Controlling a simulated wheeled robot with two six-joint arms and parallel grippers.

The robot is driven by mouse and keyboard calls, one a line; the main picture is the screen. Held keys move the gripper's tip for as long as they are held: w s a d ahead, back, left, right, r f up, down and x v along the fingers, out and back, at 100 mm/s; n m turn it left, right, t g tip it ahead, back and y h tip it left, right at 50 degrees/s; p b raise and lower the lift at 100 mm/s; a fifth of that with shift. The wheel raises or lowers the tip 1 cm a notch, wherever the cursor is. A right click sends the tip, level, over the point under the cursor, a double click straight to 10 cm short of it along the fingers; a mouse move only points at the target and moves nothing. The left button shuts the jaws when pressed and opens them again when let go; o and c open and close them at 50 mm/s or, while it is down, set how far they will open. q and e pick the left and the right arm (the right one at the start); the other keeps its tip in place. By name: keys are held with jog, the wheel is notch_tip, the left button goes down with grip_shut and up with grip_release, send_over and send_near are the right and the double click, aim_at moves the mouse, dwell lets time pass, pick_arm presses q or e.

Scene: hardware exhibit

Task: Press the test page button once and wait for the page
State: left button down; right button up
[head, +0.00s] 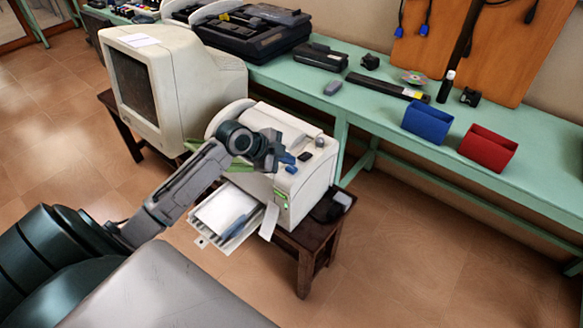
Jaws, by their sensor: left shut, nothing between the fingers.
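A boxy off-white printer (313,172) stands on a small dark wooden table. Its top corner bears a dark button (305,156), a bluish one (291,169) and a round grey one (320,142); I cannot read which is the test page button. A small green light (283,206) glows on its front. White paper (224,211) lies in the pulled-out front tray, and a narrow pale strip (269,221) hangs beside it. My left gripper (287,159) is shut and empty, over the printer's top near the bluish button; contact cannot be told. My right gripper is not in view.
An old beige monitor (190,75) stands left of the printer. A long green bench (385,100) behind holds black devices, a blue holder (427,121) and a red holder (488,148). The tiled floor (430,260) at right is clear.

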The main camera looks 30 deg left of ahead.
pick_arm(q)
jog(key=shift+f, duration=0.35)
